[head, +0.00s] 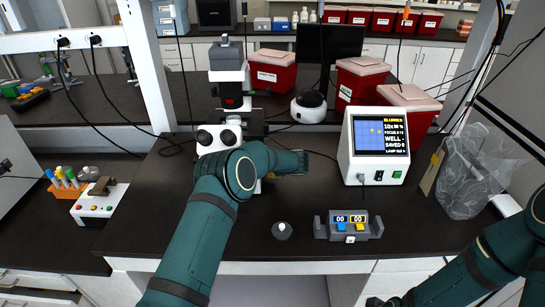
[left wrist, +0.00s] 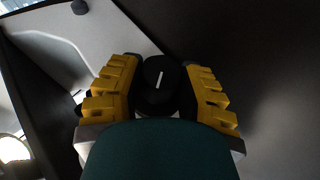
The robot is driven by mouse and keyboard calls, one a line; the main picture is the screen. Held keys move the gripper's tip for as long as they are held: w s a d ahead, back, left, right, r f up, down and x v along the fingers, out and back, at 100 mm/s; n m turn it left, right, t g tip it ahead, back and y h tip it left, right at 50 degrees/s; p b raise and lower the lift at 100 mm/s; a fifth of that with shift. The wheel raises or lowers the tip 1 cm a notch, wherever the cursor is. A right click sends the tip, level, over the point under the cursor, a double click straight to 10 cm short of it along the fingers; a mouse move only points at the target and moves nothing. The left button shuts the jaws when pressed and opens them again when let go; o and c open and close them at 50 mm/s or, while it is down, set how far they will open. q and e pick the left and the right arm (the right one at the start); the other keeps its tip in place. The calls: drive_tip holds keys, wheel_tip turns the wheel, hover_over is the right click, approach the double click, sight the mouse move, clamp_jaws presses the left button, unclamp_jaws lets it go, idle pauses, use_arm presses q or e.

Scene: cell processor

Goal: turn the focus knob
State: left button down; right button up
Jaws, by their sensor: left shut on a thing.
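The focus knob (left wrist: 153,86) is a round black knob with a white line, nearly upright and leaning slightly right, in the left wrist view. My left gripper (left wrist: 165,90) has its yellow fingers on both sides of it and is shut on it. In the head view the microscope (head: 228,75) stands behind my left arm, which hides its lower part and the knob. My left gripper (head: 300,162) shows there only from behind. The monitor (head: 379,136) reads "BLURRED" at the top.
A grey counter box (head: 348,227) with two displays and a small round grey item (head: 282,230) are near the bench's front. Red bins (head: 360,82) stand behind the monitor. A tube rack (head: 66,186) is at left.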

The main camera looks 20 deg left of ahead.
use_arm(q)
drive_tip(key=shift+a+r+g+h+p, duration=0.15)
drive_tip(key=shift+g+h+p, duration=0.25)
drive_tip(key=shift+g+p, duration=0.35)
drive_tip(key=shift+m+g+p, duration=0.25)
drive_tip(key=shift+m+p, duration=0.05)
drive_tip(key=shift+p, duration=0.15)
use_arm(e)
wheel_tip(320, 180, up, 4)
drive_tip(key=shift+f, duration=0.25)
drive_tip(key=shift+r, duration=0.1)
use_arm(q)
drive_tip(key=c, duration=0.8)
unclamp_jaws()
drive_tip(key=shift+f, duration=0.2)
drive_tip(key=shift+c, duration=0.2)
drive_tip(key=shift+r, duration=0.1)
drive_tip(key=v, duration=1.2)
drive_tip(key=shift+w, duration=0.1)
